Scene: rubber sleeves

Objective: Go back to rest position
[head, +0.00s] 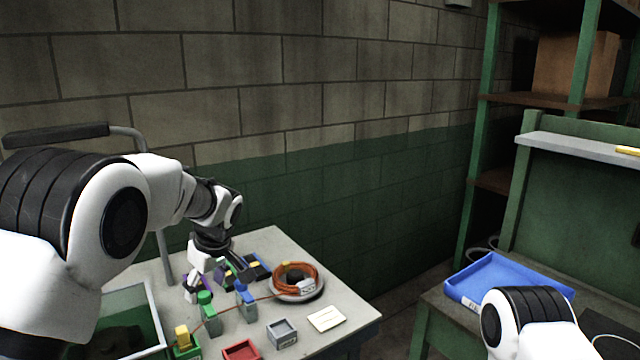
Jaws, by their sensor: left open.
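My left arm comes in from the left. Its gripper (193,285) points down over the grey table (345,298), near the small coloured pieces; it is open, and nothing shows held in it. A green piece (206,305) and a blue piece (246,298) stand just in front of and to the right of it. A purple thing beside it is partly hidden by the fingers. My right arm shows only in part at the bottom right, and its gripper is out of the picture.
A coil of orange cable (296,277) lies on the table. Small grey (282,333), red (241,351) and green bins stand at the front. A clear-walled bin (152,315) is at the left. A blue tray (497,281) rests on the right bench. A brick wall stands behind.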

